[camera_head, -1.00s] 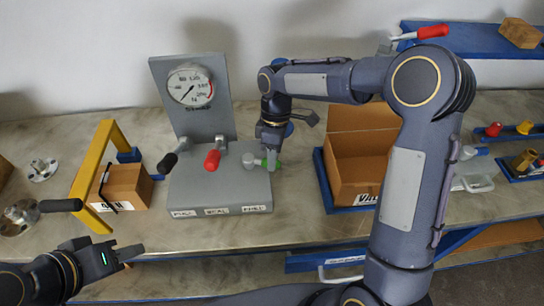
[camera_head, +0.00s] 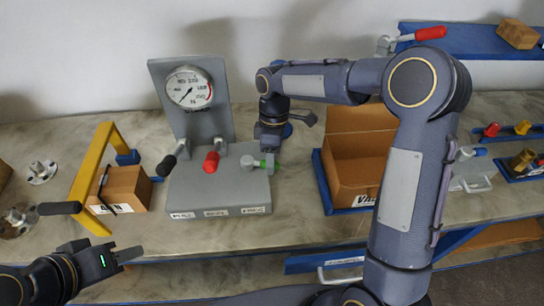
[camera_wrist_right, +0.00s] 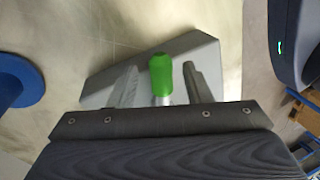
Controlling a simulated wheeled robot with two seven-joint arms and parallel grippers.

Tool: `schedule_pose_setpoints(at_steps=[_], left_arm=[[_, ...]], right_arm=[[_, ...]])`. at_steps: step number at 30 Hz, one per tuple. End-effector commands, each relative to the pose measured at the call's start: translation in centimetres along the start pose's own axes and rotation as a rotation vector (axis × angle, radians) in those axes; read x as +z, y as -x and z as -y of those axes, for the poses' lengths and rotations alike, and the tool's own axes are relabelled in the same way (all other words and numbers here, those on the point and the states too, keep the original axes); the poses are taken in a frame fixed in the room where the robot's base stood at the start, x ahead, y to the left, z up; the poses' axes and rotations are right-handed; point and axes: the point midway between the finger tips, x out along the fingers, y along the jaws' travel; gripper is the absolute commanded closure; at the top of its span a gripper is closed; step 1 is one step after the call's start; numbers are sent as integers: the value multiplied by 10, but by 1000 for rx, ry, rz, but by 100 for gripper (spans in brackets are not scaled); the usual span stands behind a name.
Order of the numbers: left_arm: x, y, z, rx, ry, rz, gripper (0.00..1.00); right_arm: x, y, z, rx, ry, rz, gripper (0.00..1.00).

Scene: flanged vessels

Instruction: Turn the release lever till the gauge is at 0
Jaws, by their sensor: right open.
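A grey stand (camera_head: 190,190) carries a round white gauge (camera_head: 190,88) with a dark needle pointing to the lower left; its figures are too small to read surely. Three levers stand on its base: a black-handled one (camera_head: 167,164), a red-handled one (camera_head: 211,162) and a green-handled one (camera_head: 268,166). The small labels on the front edge are not legible. My right gripper (camera_head: 268,152) is over the green handle. In the right wrist view its open fingers (camera_wrist_right: 158,85) stand on either side of the green handle (camera_wrist_right: 161,75). My left gripper (camera_head: 130,254) is low at left, away from the stand.
A yellow frame (camera_head: 92,180) and a cardboard box (camera_head: 122,190) stand left of the stand. An open carton (camera_head: 355,165) is to the right. A red-handled valve (camera_head: 430,33) lies on the blue shelf (camera_head: 465,40). The bench in front of the stand is clear.

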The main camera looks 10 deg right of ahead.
Motion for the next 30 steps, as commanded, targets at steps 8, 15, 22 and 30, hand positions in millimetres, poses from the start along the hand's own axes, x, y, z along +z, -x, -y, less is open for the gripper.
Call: schedule_pose_setpoints(at_steps=[8,15,22,30], left_arm=[[2,-3,1,0,0,0,64],[2,-5,2,0,0,0,64],[2,-5,2,0,0,0,64],[2,-5,2,0,0,0,64]], right_arm=[[-1,32,-1,3,-1,-4,55],[-1,68,-1,3,1,-1,55],[0,79,0,1,1,0,55],[0,78,0,1,1,0,55]])
